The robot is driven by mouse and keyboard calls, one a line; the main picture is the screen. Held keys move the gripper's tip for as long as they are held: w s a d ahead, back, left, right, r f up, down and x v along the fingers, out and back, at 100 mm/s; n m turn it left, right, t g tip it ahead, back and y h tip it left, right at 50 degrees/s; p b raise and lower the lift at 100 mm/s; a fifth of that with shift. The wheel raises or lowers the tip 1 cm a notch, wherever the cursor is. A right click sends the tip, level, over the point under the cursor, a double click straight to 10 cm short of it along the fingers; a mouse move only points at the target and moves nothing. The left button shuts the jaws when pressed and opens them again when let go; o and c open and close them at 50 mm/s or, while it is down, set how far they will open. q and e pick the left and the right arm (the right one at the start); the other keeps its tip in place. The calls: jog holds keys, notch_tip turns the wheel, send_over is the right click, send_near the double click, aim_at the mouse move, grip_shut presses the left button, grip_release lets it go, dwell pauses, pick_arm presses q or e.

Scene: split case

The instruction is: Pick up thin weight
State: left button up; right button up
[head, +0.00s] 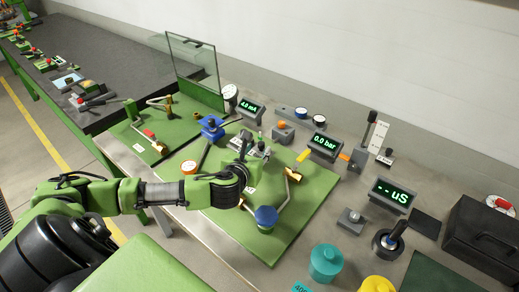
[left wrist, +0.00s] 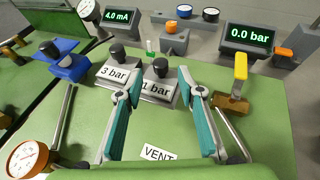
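Two grey block weights with black knobs stand side by side on the green panel. The left one, labelled "3 bar" (left wrist: 117,73), is taller in the left wrist view. The right one, labelled "1 bar" (left wrist: 157,90), looks lower; I cannot tell for sure which is the thin one. My left gripper (left wrist: 160,82) is open and empty, its teal-lined fingers pointing toward the weights with the "1 bar" block between the tips in the picture. I cannot tell if they touch. In the head view my left gripper (head: 248,158) hides much of the weights. My right gripper is not in view.
A yellow-handled valve (left wrist: 239,76) stands right of the gripper. A blue valve (left wrist: 62,62) and a round gauge (left wrist: 27,158) stand left. A "0.0 bar" display (left wrist: 249,37) stands behind. The panel around the VENT label (left wrist: 159,155) is clear.

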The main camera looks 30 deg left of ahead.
aim_at(260, 147)
pick_arm(q)
jog(key=x, duration=0.3)
jog(key=shift+w+d+f, duration=0.1)
jog(key=shift+w+f, duration=0.05)
grip_shut()
